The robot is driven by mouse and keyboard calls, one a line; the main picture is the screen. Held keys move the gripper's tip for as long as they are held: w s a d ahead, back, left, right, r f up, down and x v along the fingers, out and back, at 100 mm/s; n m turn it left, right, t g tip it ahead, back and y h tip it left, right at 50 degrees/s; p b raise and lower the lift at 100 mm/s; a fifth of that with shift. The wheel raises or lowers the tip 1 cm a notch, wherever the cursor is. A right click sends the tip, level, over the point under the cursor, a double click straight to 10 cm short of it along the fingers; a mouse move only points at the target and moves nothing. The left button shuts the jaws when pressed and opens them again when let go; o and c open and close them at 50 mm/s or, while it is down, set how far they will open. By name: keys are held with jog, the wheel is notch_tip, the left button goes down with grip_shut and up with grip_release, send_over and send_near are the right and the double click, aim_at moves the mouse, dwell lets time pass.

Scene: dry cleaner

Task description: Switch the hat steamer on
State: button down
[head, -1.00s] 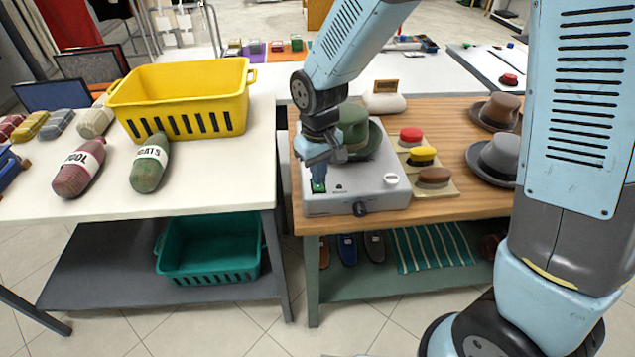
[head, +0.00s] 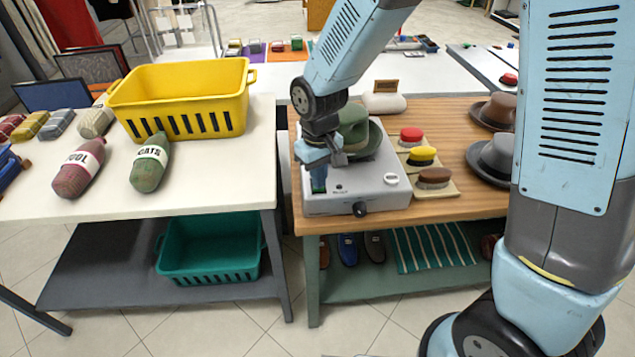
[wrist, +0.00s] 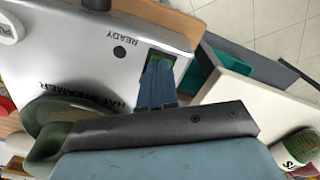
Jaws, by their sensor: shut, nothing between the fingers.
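The hat steamer (head: 372,197) is a silver box on the wooden table, with a green hat (head: 354,128) on top. In the wrist view its top (wrist: 70,60) carries the words READY and HAT STEAMER, with a dark round spot (wrist: 120,52) beside READY. A green rocker switch (wrist: 152,68) in a dark frame is partly hidden by my fingers. My gripper (head: 318,186) points down at the steamer's front left corner, shut and empty. In the wrist view its blue fingertips (wrist: 160,78) are at the switch. I cannot tell whether they touch it, or which way it is tipped.
A white round knob (head: 391,179) is on the steamer's right and a dark knob (head: 360,209) on its front. Brushes (head: 422,155) and grey and brown hats (head: 494,157) lie to the right. A white table with a yellow basket (head: 185,92) stands left, across a narrow gap.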

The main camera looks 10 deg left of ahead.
jog(key=shift+f, duration=0.25)
jog(key=shift+r, duration=3.55)
jog(key=d+r+m+t, duration=0.2)
jog(key=d+r+m, duration=0.2)
jog(key=d+r, duration=1)
jog(key=s+d+r+m+t, duration=0.1)
jog(key=s+d+r+m, duration=0.1)
jog(key=s+d, duration=0.3)
jog(key=s+d+r+m+t, duration=0.2)
jog(key=s+d, duration=0.3)
jog(key=d, duration=0.6)
jog(key=shift+s+d+r+m+t, duration=0.2)
jog(key=shift+s+r+m+t, duration=0.15)
jog(key=shift+r, duration=0.2)
